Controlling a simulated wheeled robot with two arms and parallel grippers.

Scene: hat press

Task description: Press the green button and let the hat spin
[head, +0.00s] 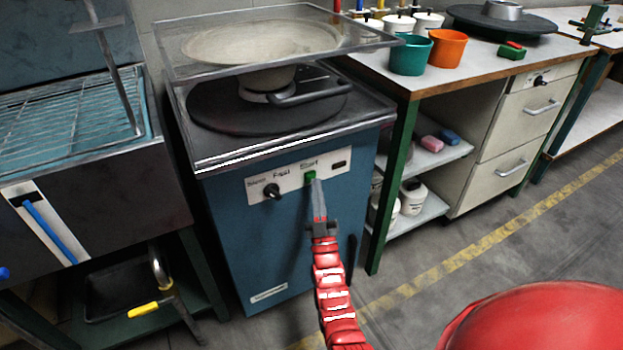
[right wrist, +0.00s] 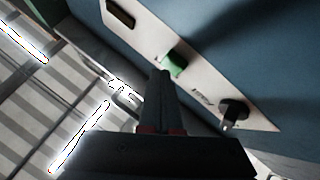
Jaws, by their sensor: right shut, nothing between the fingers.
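The green button (head: 310,176) sits on the white control panel (head: 292,184) on the front of the blue machine (head: 250,235). My right gripper (head: 317,186) is shut and empty, with its fingertips just below the button in the head view. In the right wrist view the button (right wrist: 174,64) is right at the tips of the fingers (right wrist: 163,74); I cannot tell whether they touch. The hat (head: 265,80) stands on the dark round plate on top of the machine, under a clear cover (head: 275,40). My left gripper is not in view.
A black knob (head: 271,191) is left of the button and a dark switch (head: 339,164) is right of it. A workbench (head: 465,68) with teal and orange pots stands to the right. A steel rack unit (head: 70,110) stands close on the left.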

